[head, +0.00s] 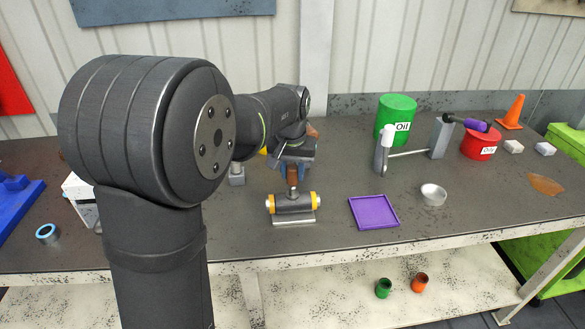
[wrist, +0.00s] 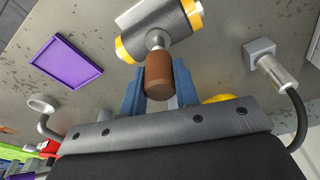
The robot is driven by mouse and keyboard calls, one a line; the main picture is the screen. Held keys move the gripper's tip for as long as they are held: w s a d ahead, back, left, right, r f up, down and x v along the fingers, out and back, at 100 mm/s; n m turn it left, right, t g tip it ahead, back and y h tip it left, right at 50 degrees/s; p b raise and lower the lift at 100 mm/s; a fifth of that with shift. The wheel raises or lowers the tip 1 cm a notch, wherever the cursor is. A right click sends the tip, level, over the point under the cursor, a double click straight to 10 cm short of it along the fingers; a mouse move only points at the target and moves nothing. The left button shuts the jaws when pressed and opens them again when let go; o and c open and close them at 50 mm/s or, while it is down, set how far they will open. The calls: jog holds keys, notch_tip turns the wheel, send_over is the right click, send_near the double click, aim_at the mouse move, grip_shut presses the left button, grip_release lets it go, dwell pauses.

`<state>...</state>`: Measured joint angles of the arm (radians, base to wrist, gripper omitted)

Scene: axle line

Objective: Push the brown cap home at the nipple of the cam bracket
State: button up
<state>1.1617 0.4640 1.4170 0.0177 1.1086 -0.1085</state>
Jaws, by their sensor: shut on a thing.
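The cam bracket (head: 293,205), a dark grey cylinder with yellow end bands on a light foot plate, stands on the bench below my gripper. It also shows at the top of the wrist view (wrist: 160,28). Its short metal nipple (wrist: 157,38) points toward my gripper. My gripper (head: 292,172) has blue fingers and is shut on the brown cap (wrist: 159,72), which sticks out from between them. The cap's end is at the nipple, in line with it in the wrist view. Part of the nipple shows bare; how far the cap covers it is hidden.
A purple tray (head: 374,213) and a round metal dish (head: 433,196) lie to the right. A grey fixture with a white-topped post (head: 385,150) and green (head: 396,118) and red (head: 480,143) oil cans stand farther right. A metal fitting with a dark cable (wrist: 270,65) is near my gripper.

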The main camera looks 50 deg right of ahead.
aim_at(293, 186)
jog(key=shift+f, duration=0.1)
jog(key=shift+f, duration=2.05)
jog(key=shift+f, duration=0.1)
jog(key=o, duration=1)
jog(key=r, duration=0.5)
jog(key=s+a+r, duration=0.1)
jog(key=r, duration=0.5)
jog(key=a+r, duration=0.1)
jog(key=r, duration=0.5)
jog(key=shift+s+a+r, duration=0.15)
jog(key=shift+r, duration=0.05)
jog(key=shift+f, duration=0.15)
